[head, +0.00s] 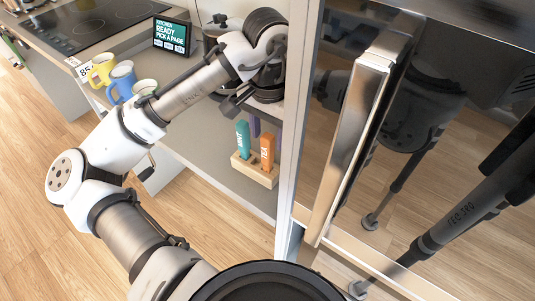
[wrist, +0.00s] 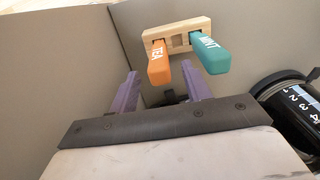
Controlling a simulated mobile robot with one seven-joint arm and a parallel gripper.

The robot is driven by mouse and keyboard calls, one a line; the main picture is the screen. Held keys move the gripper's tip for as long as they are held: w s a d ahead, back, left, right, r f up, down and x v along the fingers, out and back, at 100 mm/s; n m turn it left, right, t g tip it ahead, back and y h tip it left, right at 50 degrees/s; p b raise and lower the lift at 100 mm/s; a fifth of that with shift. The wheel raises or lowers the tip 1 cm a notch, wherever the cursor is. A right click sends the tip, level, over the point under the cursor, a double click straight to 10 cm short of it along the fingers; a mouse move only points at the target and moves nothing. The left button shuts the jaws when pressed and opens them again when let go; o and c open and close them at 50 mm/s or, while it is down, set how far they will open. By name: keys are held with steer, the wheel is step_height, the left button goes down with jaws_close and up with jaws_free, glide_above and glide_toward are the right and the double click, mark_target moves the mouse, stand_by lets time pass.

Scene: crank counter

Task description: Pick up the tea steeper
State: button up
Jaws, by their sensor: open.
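The tea steeper has an orange handle marked TEA (head: 267,151) and stands in a small wooden holder (head: 262,180) on the grey counter in the head view. In the wrist view the orange handle (wrist: 160,62) sits ahead of my gripper (wrist: 163,86), roughly between the lines of its two purple fingers. The fingers are apart and empty, not visibly touching it. A teal steeper marked MINT (wrist: 205,55) stands beside it in the same holder. In the head view my arm hides most of my gripper; a purple piece shows behind the handles.
A tall fridge-like door with a metal handle (head: 345,150) stands right of the counter. Yellow (head: 102,70) and blue (head: 122,82) mugs and a tablet (head: 171,37) stand left. A dark round vessel with white numbers (wrist: 292,108) is close on the right in the wrist view.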

mark_target(267, 149)
step_height(267, 149, down, 5)
steer(key=shift+s+a+f+p, duration=0.1)
steer(key=shift+p, duration=0.4)
jaws_close()
step_height(267, 149, up, 20)
steer(key=shift+b, duration=0.35)
stand_by(0.4)
